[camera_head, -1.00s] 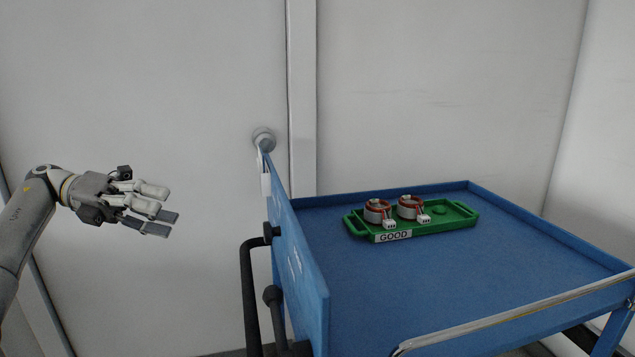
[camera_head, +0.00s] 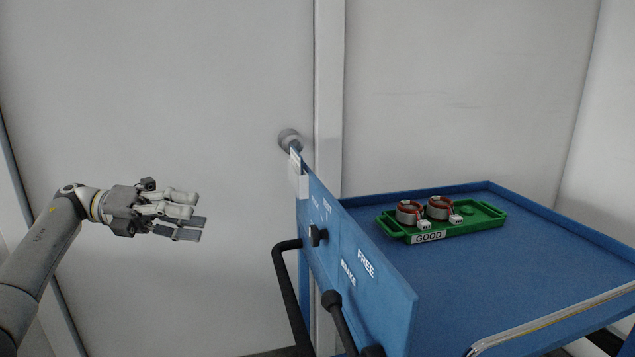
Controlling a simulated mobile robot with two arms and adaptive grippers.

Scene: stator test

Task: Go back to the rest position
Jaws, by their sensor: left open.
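My left gripper (camera_head: 200,216) is at the left of the head view, in front of the light wall. Its fingers point right and are apart, with nothing between them. It is clear of the blue cart (camera_head: 540,285), which stands to its right. My right gripper is out of view. A green tray (camera_head: 484,226) marked GOOD lies on the cart top, with two stators (camera_head: 408,213) (camera_head: 439,208) with red windings side by side in its left part. Each has a small white connector. The right part of the tray is empty.
The cart's blue side panel (camera_head: 375,290), lettered FREE and BRAKE, stands upright at its left edge. Black handles (camera_head: 287,290) stick out from it toward my left arm. The cart top around the tray is bare.

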